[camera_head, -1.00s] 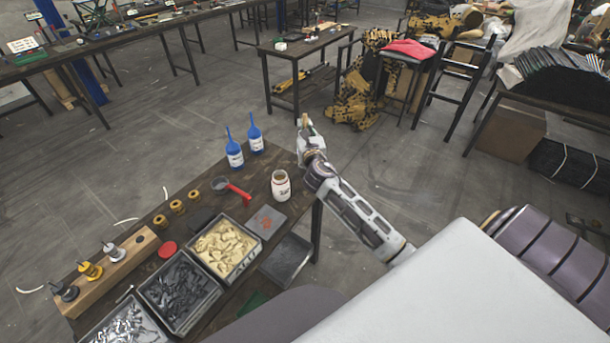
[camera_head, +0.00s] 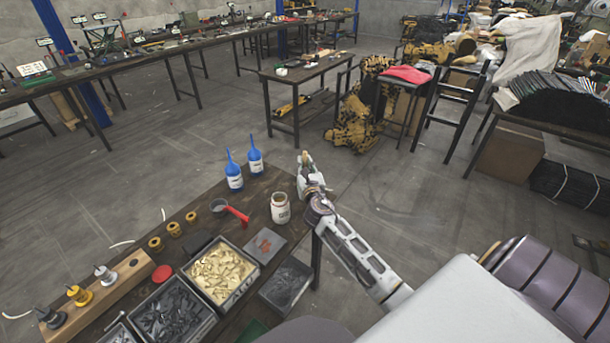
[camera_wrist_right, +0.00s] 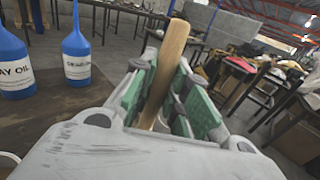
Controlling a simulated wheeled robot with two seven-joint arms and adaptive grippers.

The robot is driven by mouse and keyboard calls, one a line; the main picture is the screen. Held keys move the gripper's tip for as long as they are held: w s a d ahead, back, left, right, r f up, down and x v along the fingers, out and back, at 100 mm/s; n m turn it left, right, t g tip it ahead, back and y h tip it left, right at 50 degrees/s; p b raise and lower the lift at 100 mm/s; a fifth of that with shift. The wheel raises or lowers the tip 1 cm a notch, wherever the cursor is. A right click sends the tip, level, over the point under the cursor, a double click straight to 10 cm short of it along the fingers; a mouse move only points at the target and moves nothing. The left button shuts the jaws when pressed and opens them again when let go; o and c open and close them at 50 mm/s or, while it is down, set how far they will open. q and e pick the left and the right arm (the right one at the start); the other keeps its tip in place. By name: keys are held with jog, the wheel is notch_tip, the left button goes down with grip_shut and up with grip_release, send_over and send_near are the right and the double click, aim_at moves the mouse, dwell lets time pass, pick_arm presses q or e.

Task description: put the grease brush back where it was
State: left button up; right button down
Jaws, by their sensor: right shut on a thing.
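The grease brush shows as a wooden handle (camera_wrist_right: 166,65) in the right wrist view. It stands nearly upright, tilted slightly, between the green pads of my right gripper (camera_wrist_right: 163,92), which is shut on it. The brush's bristle end is hidden behind the gripper body. In the head view my right gripper (camera_head: 304,162) is at the far right corner of the near table, beyond and right of a white jar (camera_head: 281,208) with an open top. The handle is too small there to make out well. My left gripper is not in view.
Two blue oil bottles (camera_head: 234,172) stand left of the gripper. A red-handled scoop (camera_head: 234,214), brass bushings (camera_head: 175,229), bins of parts (camera_head: 247,277) and a wooden block with pegs (camera_head: 112,293) crowd the near table (camera_head: 186,210). Open floor (camera_head: 370,215) lies beyond its right edge.

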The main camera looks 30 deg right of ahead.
jog(key=shift+f, duration=0.5)
jog(key=shift+f+b, duration=0.55)
jog(key=shift+f, duration=0.85)
pick_arm(q)
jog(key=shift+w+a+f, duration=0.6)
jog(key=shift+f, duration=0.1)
jog(key=shift+b, duration=0.3)
pick_arm(e)
jog(key=shift+f, duration=0.15)
